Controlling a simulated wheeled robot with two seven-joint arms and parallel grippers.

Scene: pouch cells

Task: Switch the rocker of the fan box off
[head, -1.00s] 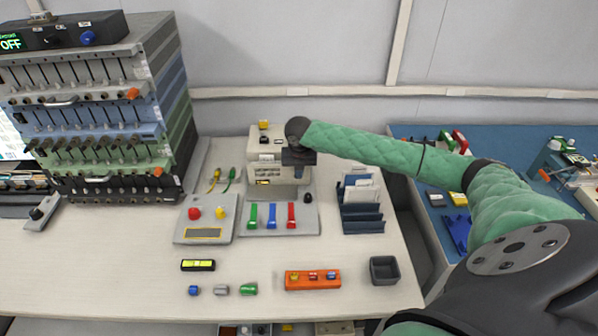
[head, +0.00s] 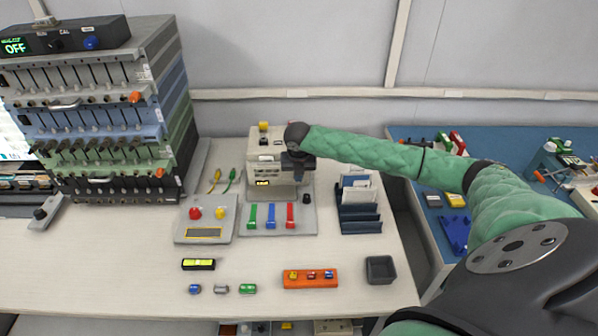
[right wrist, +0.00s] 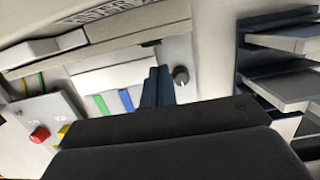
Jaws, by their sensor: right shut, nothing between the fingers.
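The beige box (head: 255,150) at the back middle of the table looks like the fan box, though I cannot be sure. Small dark parts (head: 264,157) show on it; I cannot tell which is the rocker or how it is set. My right gripper (head: 298,181) is at the box's right front side, above the back of a grey panel with levers. My left gripper is not in view.
The lever panel (head: 255,230) has green, blue and red levers. A button box (head: 184,232) stands left of it, a dark blue card rack (head: 360,226) right. An orange block (head: 310,283) and grey bin (head: 381,270) lie in front. A cell rack (head: 100,115) stands left.

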